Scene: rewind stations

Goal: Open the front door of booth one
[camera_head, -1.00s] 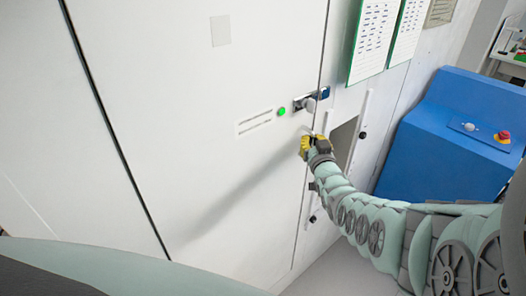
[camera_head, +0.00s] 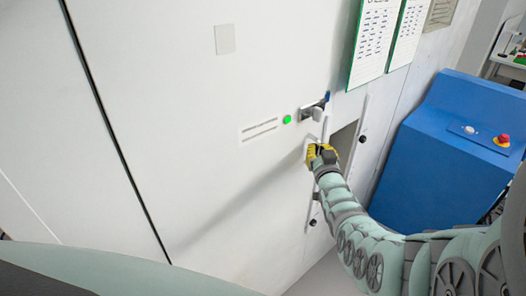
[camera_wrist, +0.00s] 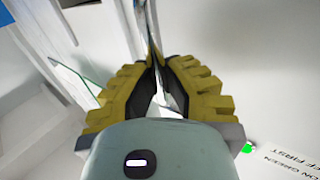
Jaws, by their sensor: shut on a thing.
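The front door (camera_head: 210,110) of booth one is a large white panel in the head view. It stands slightly ajar, its right edge swung out a little from the frame. A grey latch (camera_head: 313,112) sits near that edge beside a green round light (camera_head: 287,119). My gripper (camera_head: 318,152), with yellow fingers, is at the door's right edge below the latch. In the wrist view my gripper (camera_wrist: 163,88) is shut on a narrow pale piece (camera_wrist: 167,98), seemingly the door's handle; the fingers hide most of it.
A blue cabinet (camera_head: 440,145) with a red button (camera_head: 503,138) stands to the right, close to my arm. Green-edged sheets (camera_head: 375,35) hang on the wall above the latch. A dark opening (camera_head: 343,140) is in the wall right of the door.

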